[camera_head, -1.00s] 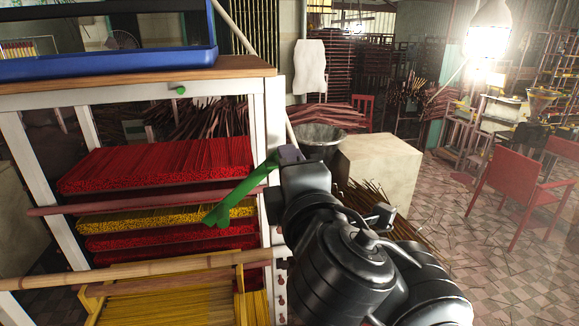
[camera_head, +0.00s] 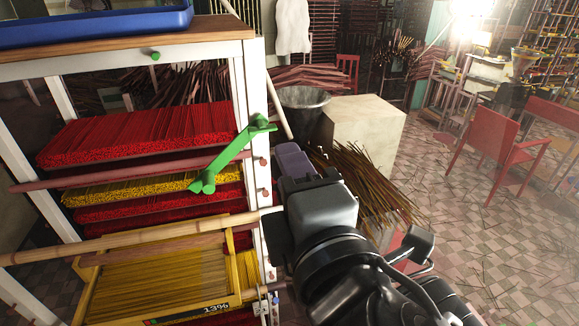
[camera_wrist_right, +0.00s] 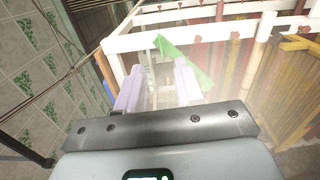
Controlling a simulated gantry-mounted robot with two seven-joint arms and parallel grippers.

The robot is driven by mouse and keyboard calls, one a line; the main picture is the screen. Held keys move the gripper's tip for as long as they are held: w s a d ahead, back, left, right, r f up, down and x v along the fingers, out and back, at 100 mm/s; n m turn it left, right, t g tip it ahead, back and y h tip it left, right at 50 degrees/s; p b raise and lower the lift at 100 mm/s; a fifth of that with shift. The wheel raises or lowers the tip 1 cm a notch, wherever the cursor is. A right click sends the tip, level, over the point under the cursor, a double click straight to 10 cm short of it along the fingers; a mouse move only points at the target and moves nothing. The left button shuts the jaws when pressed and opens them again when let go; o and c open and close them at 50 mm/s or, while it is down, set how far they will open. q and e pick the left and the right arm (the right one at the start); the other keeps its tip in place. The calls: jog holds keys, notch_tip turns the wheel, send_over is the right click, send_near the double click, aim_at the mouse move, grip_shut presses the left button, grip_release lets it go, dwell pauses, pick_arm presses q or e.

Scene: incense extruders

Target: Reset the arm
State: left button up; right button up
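My right gripper (camera_head: 292,160) is just right of the rack's front white post in the head view. In the right wrist view its two pale purple fingers (camera_wrist_right: 158,85) stand apart with nothing held between them. A green bar (camera_head: 225,160) lies slanted across the front of the rack (camera_head: 255,100), its upper end by the white post. It is apart from my fingers in the head view. It also shows beyond the fingertips in the right wrist view (camera_wrist_right: 182,58). My left gripper is out of view.
The rack holds red (camera_head: 150,130) and yellow incense layers, with a yellow-framed tray (camera_head: 160,280) below. A blue tray (camera_head: 100,22) is on top. A pale block (camera_head: 365,125), a dark bin (camera_head: 300,105) and loose sticks (camera_head: 370,190) stand right. A red chair (camera_head: 495,145) is farther right.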

jog(key=s+d+f+m+g+h, duration=0.1)
jog(key=d+f+g, duration=0.15)
jog(key=f, duration=0.85)
jog(key=d+f+m+g, duration=0.1)
jog(key=f+m+g, duration=0.15)
jog(key=f, duration=0.95)
jog(key=s+d+f+g+h, duration=0.15)
jog(key=f+g, duration=0.25)
jog(key=f, duration=0.7)
jog(key=s+d+f+m+g, duration=0.3)
jog(key=s+d+f+m, duration=0.25)
jog(key=s+f, duration=0.4)
jog(key=s+d+f+m+g, duration=0.3)
jog(key=s+d+f+m, duration=0.25)
jog(key=s+f, duration=0.4)
notch_tip(320, 180, up, 30)
jog(key=w+d+m+p, duration=0.2)
jog(key=m+p, duration=0.2)
jog(key=p, duration=2.6)
jog(key=shift+w+d+t, duration=0.35)
jog(key=shift+t, duration=0.05)
